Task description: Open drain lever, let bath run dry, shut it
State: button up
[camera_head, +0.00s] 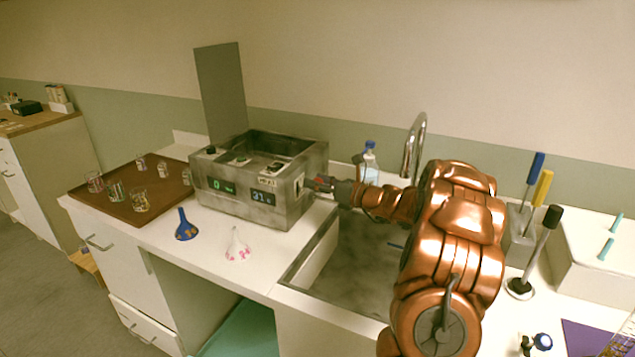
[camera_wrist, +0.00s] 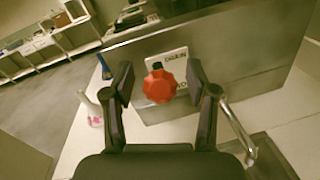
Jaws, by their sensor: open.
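The bath is a grey metal box (camera_head: 291,215) on the counter, with two lit displays on its front and an open top holding small items. Its right side faces my gripper (camera_head: 323,185). In the wrist view a red faceted knob (camera_wrist: 160,87), apparently the drain lever's end, stands before a white label plate (camera_wrist: 181,62) on the bath wall (camera_wrist: 235,50). My gripper (camera_wrist: 159,80) is open, with one finger on each side of the knob and no clear contact. The water level inside and the lever's shaft cannot be made out.
A sink (camera_head: 350,262) lies below my arm, with a tap (camera_head: 414,145) and a blue-capped bottle (camera_head: 369,163) behind. A brown tray (camera_head: 110,196) with several glasses is left of the bath.

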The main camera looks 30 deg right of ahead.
jog(key=shift+c, duration=0.2)
grip_shut()
dwell(0.4)
